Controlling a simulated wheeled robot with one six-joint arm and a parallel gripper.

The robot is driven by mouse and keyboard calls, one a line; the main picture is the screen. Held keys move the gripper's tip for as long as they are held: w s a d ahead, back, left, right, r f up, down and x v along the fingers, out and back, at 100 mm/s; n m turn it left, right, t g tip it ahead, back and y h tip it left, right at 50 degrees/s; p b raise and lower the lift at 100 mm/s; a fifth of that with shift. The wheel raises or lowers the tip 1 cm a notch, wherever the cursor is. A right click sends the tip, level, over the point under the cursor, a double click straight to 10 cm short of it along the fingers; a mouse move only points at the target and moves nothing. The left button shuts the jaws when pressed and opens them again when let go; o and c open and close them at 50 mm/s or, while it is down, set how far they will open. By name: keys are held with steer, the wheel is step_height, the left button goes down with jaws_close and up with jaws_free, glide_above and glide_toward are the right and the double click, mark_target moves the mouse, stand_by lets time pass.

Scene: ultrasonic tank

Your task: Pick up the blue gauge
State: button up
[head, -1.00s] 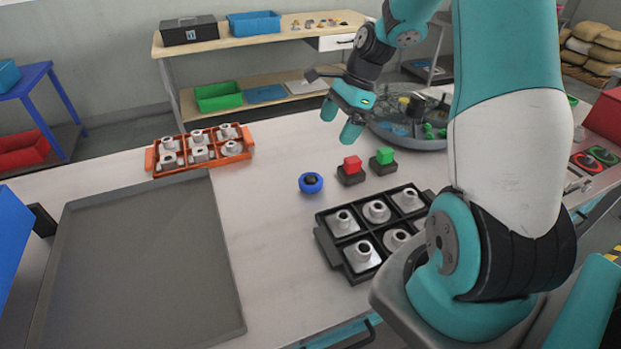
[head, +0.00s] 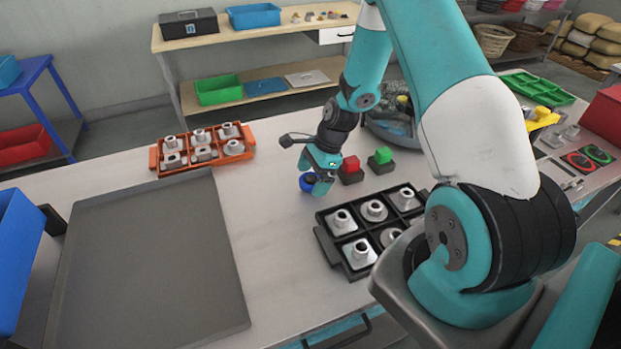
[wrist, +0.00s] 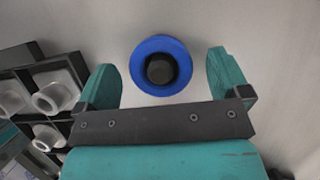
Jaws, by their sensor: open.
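The blue gauge (head: 306,183) is a small round blue piece with a dark centre, standing on the pale table. In the head view it is partly hidden behind my gripper (head: 318,178). In the wrist view the gauge (wrist: 161,65) shows whole, between and slightly beyond the two teal fingers of my gripper (wrist: 165,80). The fingers are spread wide and hold nothing. A gap shows between each finger and the gauge.
A black tray (head: 326,238) with grey metal parts lies close to the right. An orange tray (head: 156,160) lies at the back left.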

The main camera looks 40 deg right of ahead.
steer(key=shift+f, duration=0.2)
steer(key=c, duration=1.1)
steer(key=shift+c, duration=0.2)
steer(key=shift+r, duration=0.15)
